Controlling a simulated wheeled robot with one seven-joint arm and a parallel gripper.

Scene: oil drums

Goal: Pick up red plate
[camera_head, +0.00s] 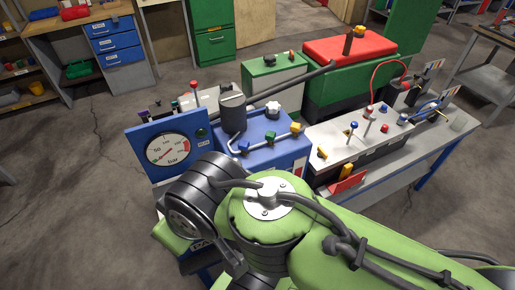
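A small flat red piece (347,184), which may be the red plate, shows at the front edge of the grey-topped bench, just right of my arm. A yellow-orange part stands right behind it. A larger flat red top (345,48) covers the green box at the back; I cannot tell which red thing the task names. My green arm fills the lower middle and right, with its black joint in front of the blue unit. My gripper does not show; it is hidden behind or below the arm.
A blue panel with a pressure gauge (169,150) stands left of my arm. A blue unit (262,135) with valves is behind the arm. The grey bench (440,130) carries levers, knobs and a red hose. Open concrete floor (70,200) lies at left.

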